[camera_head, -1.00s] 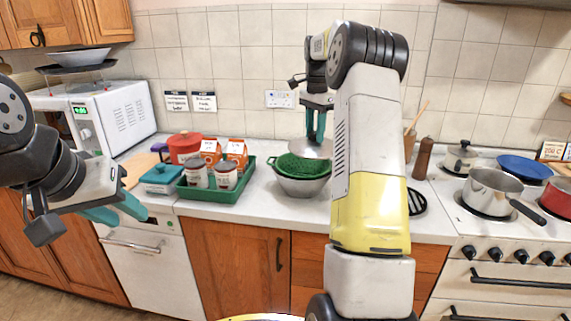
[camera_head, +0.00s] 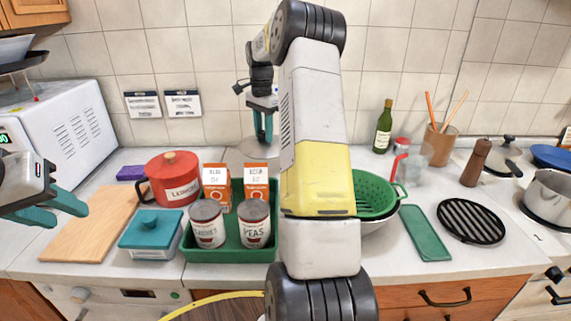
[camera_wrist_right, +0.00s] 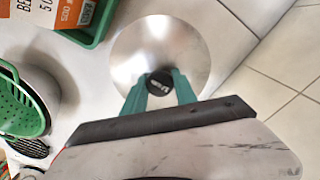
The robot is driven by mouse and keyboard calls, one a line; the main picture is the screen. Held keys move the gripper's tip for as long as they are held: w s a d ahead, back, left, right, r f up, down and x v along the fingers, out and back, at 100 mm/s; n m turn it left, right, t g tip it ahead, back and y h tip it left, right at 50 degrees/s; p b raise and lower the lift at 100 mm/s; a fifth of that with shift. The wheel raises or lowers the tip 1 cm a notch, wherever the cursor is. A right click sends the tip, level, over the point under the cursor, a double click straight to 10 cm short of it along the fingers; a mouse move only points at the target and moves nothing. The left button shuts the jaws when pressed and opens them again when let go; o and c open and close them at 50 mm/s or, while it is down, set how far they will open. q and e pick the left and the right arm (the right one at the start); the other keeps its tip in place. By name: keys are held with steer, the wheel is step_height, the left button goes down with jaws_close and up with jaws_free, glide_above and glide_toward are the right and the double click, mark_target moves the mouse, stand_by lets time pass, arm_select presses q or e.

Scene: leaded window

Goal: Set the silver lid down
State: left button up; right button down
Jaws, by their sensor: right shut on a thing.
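The silver lid (camera_wrist_right: 155,38) is a round, shiny disc with a black knob (camera_wrist_right: 158,84). My right gripper (camera_wrist_right: 160,88) is shut on that knob in the right wrist view. In the head view, my right gripper (camera_head: 263,128) points down near the back wall, and part of the lid (camera_head: 240,152) shows below it, behind the orange cartons. My right arm hides the rest. I cannot tell whether the lid touches the counter. My left gripper (camera_head: 62,207) is empty at the left edge, its teal fingers apart.
A green tray (camera_head: 230,256) with cans and cartons stands in front of the lid. A green colander (camera_head: 374,194) sits in a bowl right of my arm. A red canister (camera_head: 172,180) and cutting board (camera_head: 88,224) are left. Bare counter (camera_head: 350,160) lies at the back.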

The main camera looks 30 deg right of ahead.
step_height(320, 180, down, 9)
steer(key=shift+s+r, duration=0.1)
steer(key=shift+r, duration=0.1)
stand_by(0.3)
steer(key=shift+f, duration=0.15)
steer(key=c, duration=1)
jaws_free()
steer(key=shift+o, duration=0.2)
